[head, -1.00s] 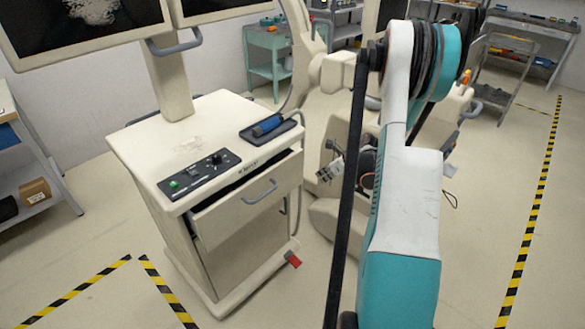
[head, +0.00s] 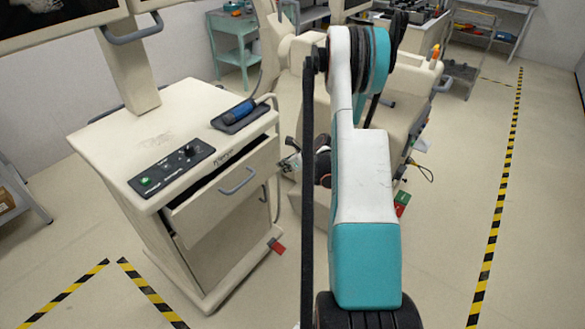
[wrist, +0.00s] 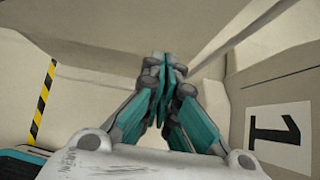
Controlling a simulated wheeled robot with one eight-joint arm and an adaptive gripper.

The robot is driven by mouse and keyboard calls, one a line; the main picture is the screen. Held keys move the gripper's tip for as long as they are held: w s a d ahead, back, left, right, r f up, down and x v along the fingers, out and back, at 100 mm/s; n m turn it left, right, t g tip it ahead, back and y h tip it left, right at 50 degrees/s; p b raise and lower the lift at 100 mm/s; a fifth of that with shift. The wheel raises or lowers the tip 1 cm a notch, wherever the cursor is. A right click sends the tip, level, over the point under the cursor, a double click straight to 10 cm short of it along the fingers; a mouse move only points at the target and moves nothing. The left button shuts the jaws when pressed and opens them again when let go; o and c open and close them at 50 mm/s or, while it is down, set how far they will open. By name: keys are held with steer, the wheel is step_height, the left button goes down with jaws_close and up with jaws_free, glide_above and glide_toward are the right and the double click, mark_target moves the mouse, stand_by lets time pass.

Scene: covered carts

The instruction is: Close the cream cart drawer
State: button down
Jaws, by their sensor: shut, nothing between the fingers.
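The cream cart (head: 110,130) stands on the left in the head view. Its drawer (head: 222,205), near the cart's top, is partly pulled out. A dark gap shows between its front and the worktop. The drawer's grey bar handle (head: 238,181) faces the lower right. My arm rises on the right of the cart, apart from it in the picture. My gripper (wrist: 165,68) shows in the wrist view, its teal and grey fingers together and empty.
A control panel (head: 171,170) and a blue handheld device (head: 240,110) rest on the worktop. A cream machine stands behind my arm. The wrist view shows a cream panel marked "1" (wrist: 281,138) on the right. Open floor with striped tape (head: 494,225) lies at the right.

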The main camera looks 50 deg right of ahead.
mark_target(265, 156)
steer(key=shift+w+a+r, duration=0.1)
steer(key=shift+w+a, duration=0.1)
steer(key=shift+w, duration=1.15)
steer(key=w, duration=0.2)
steer(key=w+b, duration=0.1)
steer(key=w, duration=0.4)
steer(key=shift+a+b, duration=0.25)
steer(key=shift+b, duration=0.15)
steer(key=shift+s, duration=0.1)
